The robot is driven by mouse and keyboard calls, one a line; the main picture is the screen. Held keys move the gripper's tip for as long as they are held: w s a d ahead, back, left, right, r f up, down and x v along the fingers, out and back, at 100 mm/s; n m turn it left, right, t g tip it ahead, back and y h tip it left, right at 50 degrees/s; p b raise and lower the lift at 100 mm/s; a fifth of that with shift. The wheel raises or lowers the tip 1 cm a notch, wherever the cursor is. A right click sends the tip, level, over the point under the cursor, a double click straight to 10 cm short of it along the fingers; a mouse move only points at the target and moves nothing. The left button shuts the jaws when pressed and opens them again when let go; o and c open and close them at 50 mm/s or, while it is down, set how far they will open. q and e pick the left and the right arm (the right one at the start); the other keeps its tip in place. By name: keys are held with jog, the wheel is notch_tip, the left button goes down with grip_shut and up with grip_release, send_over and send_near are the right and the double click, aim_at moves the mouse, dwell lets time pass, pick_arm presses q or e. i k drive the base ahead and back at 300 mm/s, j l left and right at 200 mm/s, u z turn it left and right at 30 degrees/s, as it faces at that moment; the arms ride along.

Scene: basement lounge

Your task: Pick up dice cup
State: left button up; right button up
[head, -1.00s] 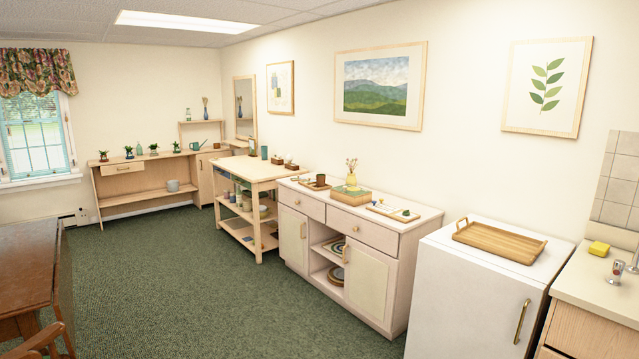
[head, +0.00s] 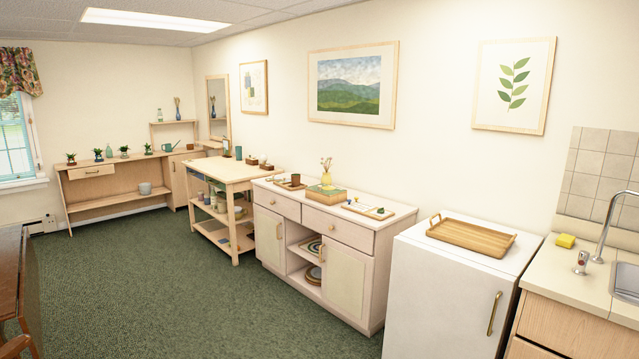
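A small brown cup (head: 295,179), which may be the dice cup, stands upright on a small wooden tray (head: 283,184). The tray lies on the left part of the white-topped cabinet (head: 335,214). The cup is too small in the picture for me to tell whether dice are in it. A taller teal cup (head: 238,153) stands on the wooden trolley table farther back. Neither of my grippers is in view.
The cabinet top also holds a box (head: 325,194) with a yellow vase (head: 326,179), and a game tray (head: 368,210). A white fridge (head: 440,295) bearing a wooden tray (head: 470,237) stands right of it. Green carpet (head: 170,290) lies clear before the cabinet. A brown table (head: 12,270) is at left.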

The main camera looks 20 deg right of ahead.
aim_at(296, 178)
jog(key=i+z, duration=0.35)
jog(key=i, duration=3.9)
